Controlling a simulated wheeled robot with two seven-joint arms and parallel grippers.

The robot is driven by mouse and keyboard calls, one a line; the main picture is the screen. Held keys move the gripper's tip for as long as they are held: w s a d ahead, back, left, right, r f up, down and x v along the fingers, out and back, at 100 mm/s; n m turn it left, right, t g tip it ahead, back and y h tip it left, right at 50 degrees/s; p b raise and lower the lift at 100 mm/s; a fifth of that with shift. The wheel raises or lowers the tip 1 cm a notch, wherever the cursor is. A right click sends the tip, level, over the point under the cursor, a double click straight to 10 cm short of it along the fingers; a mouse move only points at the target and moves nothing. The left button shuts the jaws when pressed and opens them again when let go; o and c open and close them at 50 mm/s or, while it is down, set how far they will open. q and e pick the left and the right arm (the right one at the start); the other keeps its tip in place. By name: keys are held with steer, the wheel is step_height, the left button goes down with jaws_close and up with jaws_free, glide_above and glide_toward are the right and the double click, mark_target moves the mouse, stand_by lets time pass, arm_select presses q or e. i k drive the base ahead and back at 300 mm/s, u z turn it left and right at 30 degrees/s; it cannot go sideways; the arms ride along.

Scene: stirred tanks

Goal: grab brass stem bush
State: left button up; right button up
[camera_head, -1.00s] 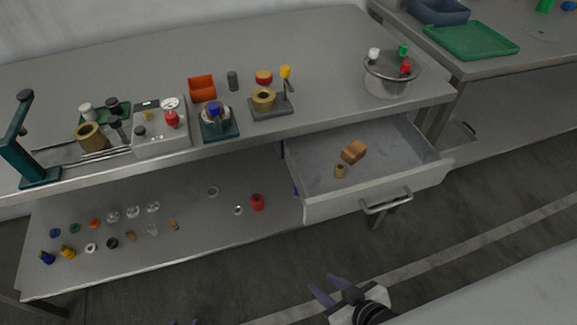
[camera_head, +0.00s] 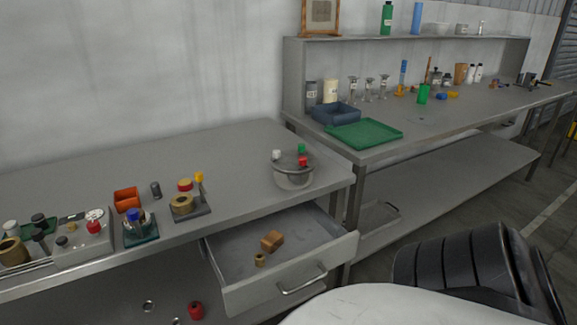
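A small brass-coloured, bush-like cylinder (camera_head: 260,260) stands in the open drawer (camera_head: 228,299), next to a brown block (camera_head: 272,241). Larger brass-coloured rings also show on the bench: one on a dark stand (camera_head: 183,204) and one at the far left (camera_head: 12,252). I cannot tell from the picture alone which piece is the stem bush. Neither of my grippers is in view.
The drawer is pulled out below the bench (camera_head: 100,165), its handle (camera_head: 303,280) facing forward. A round lidded vessel (camera_head: 294,170) stands near the bench's right end. A green tray (camera_head: 364,134) lies on the right-hand bench. A dark ribbed object (camera_head: 470,265) fills the lower right.

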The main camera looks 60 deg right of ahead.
mark_target(260, 261)
steer(key=k, duration=0.35)
steer(key=z, duration=1.05)
